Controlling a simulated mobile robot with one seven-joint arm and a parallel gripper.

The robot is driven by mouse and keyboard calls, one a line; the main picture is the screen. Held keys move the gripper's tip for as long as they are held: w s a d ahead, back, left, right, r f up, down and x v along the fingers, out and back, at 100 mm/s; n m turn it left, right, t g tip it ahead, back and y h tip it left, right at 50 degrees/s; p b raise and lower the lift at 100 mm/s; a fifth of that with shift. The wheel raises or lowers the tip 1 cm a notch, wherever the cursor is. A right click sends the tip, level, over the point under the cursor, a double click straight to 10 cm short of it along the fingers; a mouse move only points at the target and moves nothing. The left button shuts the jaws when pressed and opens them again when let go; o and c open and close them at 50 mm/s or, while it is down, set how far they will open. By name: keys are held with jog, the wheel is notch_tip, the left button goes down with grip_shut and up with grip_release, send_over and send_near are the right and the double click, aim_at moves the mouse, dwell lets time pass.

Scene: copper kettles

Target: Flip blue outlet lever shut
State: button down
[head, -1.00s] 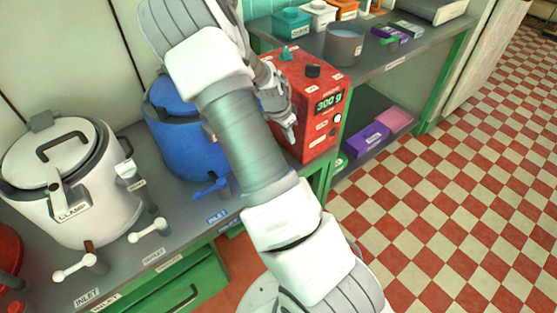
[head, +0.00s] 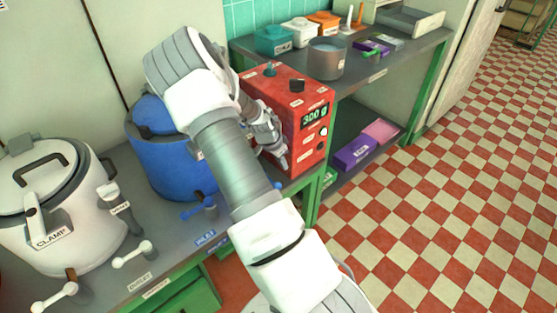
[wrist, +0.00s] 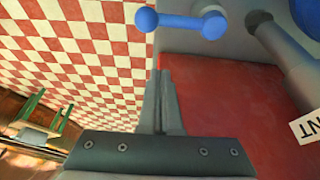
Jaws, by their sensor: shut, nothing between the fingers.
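The blue kettle (head: 172,165) stands on the grey counter, partly hidden behind my arm. A blue lever (head: 197,211) sticks out at its front foot, near a blue label on the counter edge. In the wrist view a blue lever with ball ends (wrist: 180,22) lies just beyond my fingertips, apart from them. I cannot tell whether it is the same lever; my arm hides part of the kettle's front right. My gripper (head: 284,163) is in front of the red box; in the wrist view my gripper (wrist: 162,72) is shut and empty.
The red box (head: 305,110), reading 300 g, stands right of the blue kettle. A grey pipe (wrist: 285,50) is right of the lever in the wrist view. The white kettle (head: 60,200) is at left. A shelf (head: 400,60) holds tubs. The checkered floor is clear.

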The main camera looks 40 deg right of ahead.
jog(key=x, duration=0.4)
jog(key=shift+b, duration=0.35)
jog(key=a, duration=0.3)
jog(key=shift+s+a, duration=0.1)
jog(key=shift+a, duration=0.5)
jog(key=shift+s+a+m+p, duration=0.1)
jog(key=shift+a+m+p, duration=0.25)
jog(key=shift+m+p, duration=0.2)
jog(key=shift+a, duration=0.9)
